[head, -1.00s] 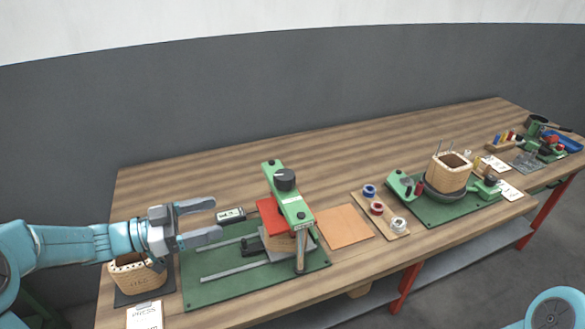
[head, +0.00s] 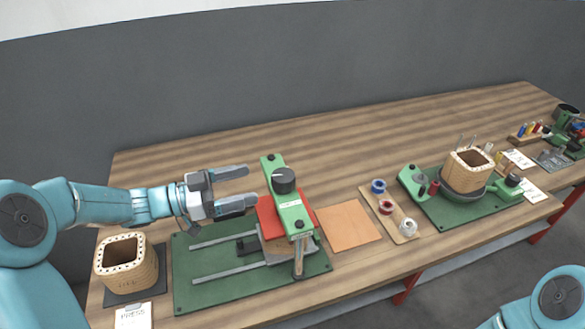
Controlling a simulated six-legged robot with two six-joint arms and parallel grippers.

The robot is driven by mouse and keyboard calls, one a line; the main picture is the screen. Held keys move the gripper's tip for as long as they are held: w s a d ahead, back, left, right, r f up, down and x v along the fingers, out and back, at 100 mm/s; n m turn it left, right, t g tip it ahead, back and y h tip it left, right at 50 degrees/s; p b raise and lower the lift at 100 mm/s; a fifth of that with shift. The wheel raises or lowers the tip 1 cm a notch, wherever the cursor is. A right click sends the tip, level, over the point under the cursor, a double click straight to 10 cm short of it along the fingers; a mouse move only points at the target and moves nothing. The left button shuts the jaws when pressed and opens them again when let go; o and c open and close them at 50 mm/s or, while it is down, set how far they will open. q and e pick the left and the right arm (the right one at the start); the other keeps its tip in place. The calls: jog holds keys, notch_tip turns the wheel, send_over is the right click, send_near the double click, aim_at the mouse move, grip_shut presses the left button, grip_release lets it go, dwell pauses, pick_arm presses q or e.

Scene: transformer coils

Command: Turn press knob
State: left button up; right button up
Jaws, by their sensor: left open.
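The press is a green bridge (head: 290,206) with a black round knob (head: 284,180) on top, over a red block (head: 268,218). It stands on a green base plate (head: 205,290) with two grey rails. My left gripper (head: 252,187) is open and empty, its fingers pointing right toward the knob. The fingertips are a little left of the knob, with a visible gap in the picture. My right arm (head: 545,300) shows only as a link at the lower right; its gripper is out of view.
A wooden coil form (head: 127,262) stands on a dark mat at the left, behind a press card (head: 133,316). An orange sheet (head: 347,226) and a spool board (head: 402,232) lie right of the press. Another coil (head: 468,171) stands on a second green plate. The table's back is clear.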

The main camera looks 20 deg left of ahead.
aim_at(291, 173)
pick_arm(q)
jog(key=p+x, duration=0.1)
jog(key=x, duration=1)
jog(key=shift+p, duration=0.4)
jog(key=shift+d, duration=0.1)
jog(key=shift+s+r, duration=0.1)
jog(key=shift+c, duration=0.3)
jog(key=c, duration=0.9)
